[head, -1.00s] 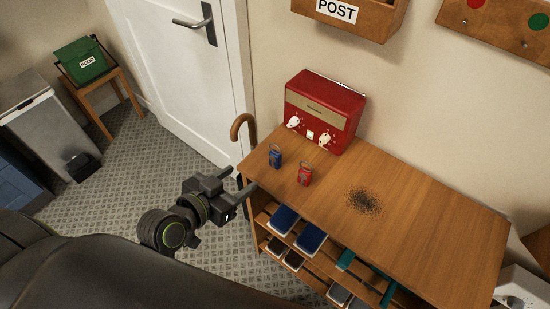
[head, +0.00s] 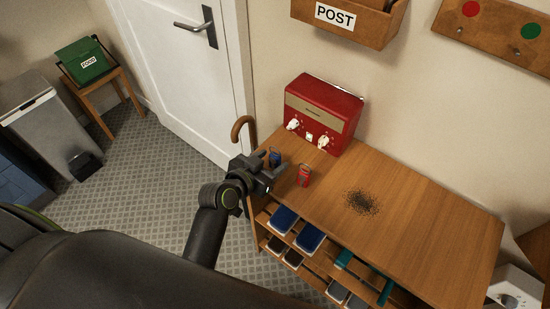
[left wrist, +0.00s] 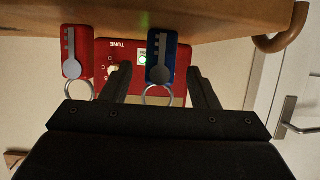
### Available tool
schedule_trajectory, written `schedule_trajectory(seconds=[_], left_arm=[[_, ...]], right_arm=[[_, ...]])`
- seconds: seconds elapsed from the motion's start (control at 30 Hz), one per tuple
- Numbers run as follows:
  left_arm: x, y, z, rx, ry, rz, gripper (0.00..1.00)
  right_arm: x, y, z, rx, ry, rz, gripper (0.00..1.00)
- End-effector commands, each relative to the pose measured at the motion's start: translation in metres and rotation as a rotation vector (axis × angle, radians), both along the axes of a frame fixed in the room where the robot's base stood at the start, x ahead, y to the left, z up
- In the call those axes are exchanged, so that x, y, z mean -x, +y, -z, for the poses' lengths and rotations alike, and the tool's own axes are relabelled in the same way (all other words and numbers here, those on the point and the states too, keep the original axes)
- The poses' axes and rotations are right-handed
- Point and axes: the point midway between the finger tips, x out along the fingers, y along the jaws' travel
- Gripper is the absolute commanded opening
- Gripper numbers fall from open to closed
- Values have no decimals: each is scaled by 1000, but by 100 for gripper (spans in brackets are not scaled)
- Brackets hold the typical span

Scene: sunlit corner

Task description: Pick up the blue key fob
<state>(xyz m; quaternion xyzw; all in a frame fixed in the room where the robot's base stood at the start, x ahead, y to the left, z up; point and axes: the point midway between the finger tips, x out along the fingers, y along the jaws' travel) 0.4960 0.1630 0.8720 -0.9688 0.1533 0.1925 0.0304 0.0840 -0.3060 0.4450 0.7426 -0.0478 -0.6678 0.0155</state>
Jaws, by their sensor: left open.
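The blue key fob (head: 275,157) stands on the wooden shelf top near its left end, partly hidden by my left gripper (head: 273,164) in the head view. In the left wrist view, which is upside down, the blue fob (left wrist: 163,50) with its grey key mark and ring shows between the two open fingers (left wrist: 160,70). I see no finger pressed on it. My right gripper is not in view.
A red key fob (head: 304,175) stands just right of the blue one, close to my gripper. A red radio (head: 321,112) is behind them. A cane handle (head: 243,127) is at the shelf's left end. The shelf top's right part is clear except for dark specks (head: 361,203).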

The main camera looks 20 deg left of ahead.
Motion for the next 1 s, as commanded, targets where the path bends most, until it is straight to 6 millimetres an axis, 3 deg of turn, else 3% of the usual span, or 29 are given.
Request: schedule_trajectory(seconds=[0.2, 0.53, 0.9, 1.0], left_arm=[[-20, -7, 8, 0, 0, 0, 55], [-23, -8, 10, 0, 0, 0, 53], [-22, -7, 10, 0, 0, 0, 7], [-22, -7, 10, 0, 0, 0, 6]], right_arm=[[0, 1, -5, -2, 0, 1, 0], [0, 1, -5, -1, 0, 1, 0], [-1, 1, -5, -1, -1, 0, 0], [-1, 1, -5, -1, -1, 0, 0]])
